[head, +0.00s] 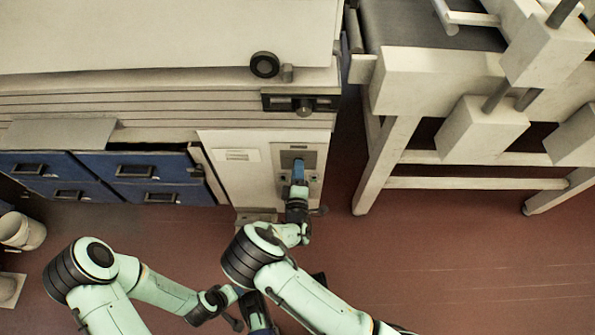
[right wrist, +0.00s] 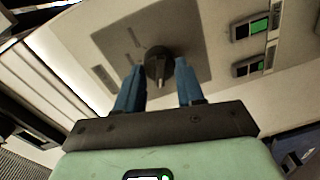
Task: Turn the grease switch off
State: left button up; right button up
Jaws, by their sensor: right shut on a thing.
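A dark round switch knob (right wrist: 157,65) with a pointer-like grip sits on a grey plate in the right wrist view. No label is legible to show that it is the grease switch. My right gripper (right wrist: 160,88) has its two blue fingers on either side of the knob and is shut on it. In the head view the right gripper (head: 299,167) reaches the panel (head: 311,160) on the white cabinet front and hides the knob.
Two switches with green faces, an upper one (right wrist: 260,26) and a lower one (right wrist: 256,66), sit right of the knob. Blue drawers (head: 140,170) are left, a white-legged conveyor frame (head: 385,165) right. The red floor (head: 440,250) is clear.

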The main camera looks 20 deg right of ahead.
jog(key=shift+d+f, duration=0.1)
dwell(0.4)
jog(key=o, duration=1)
jog(key=shift+o, duration=0.2)
pick_arm(q)
jog(key=shift+g, duration=0.5)
jog(key=s, duration=0.1)
jog(key=s+d+r+p, duration=0.1)
jog(key=s+r+p, duration=0.1)
jog(key=shift+s+d+r, duration=0.1)
jog(key=shift+d+r, duration=0.1)
jog(key=shift+d, duration=0.05)
pick_arm(e)
jog(key=v, duration=1.3)
jog(key=shift+s, duration=0.25)
